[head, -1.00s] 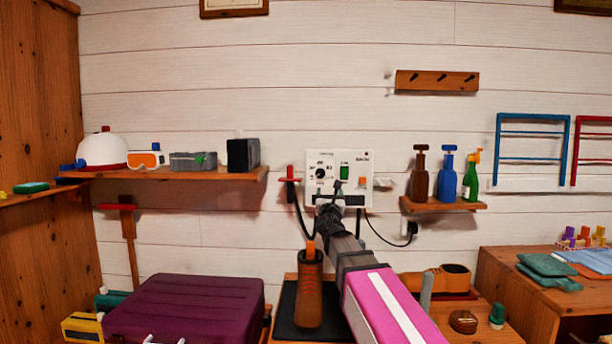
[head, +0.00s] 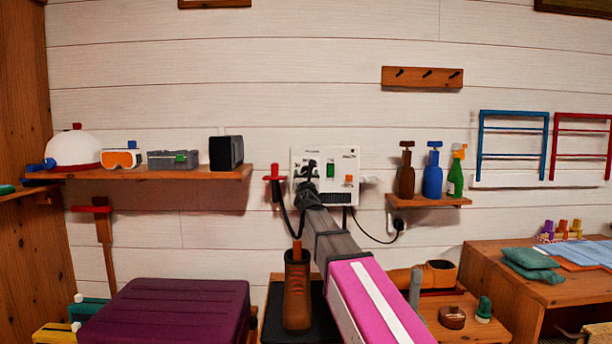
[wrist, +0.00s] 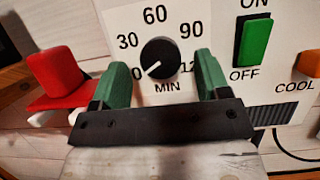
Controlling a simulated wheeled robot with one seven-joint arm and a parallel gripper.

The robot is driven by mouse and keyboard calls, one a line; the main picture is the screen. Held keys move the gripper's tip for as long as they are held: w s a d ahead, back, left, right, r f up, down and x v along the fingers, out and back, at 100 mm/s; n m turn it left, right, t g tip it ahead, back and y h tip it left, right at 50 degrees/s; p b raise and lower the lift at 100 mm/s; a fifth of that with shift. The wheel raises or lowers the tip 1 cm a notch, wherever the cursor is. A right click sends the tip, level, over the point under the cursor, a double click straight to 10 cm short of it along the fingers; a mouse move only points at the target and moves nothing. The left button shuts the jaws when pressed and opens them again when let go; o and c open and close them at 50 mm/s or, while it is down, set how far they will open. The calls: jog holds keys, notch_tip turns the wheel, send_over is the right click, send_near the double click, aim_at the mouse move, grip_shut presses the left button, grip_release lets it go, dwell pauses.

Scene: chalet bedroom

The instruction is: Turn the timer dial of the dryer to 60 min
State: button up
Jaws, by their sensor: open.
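The dryer (head: 340,192) is a white box on the back wall in the head view; its panel (wrist: 215,30) fills much of the wrist view. The timer dial (wrist: 158,62) is a round black knob with a white pointer line. The pointer aims down-left, towards the 0 mark. The 60 mark is straight above the knob, with 30 to the left and 90 to the right. My gripper (wrist: 161,72) is open, one green finger on each side of the dial. I cannot tell whether the fingers touch it. In the head view my gripper (head: 307,172) hides the dial.
A green ON/OFF switch (wrist: 254,42) and an orange COOL button (wrist: 308,65) sit right of the dial. A red-topped peg (wrist: 55,72) is close left of my gripper. A brown boot (head: 297,290) stands below my arm. A bottle shelf (head: 428,201) is at right.

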jog(key=shift+w+r, duration=0.2)
jog(key=shift+w, duration=0.45)
jog(key=c, duration=0.9)
jog(key=shift+m, duration=0.3)
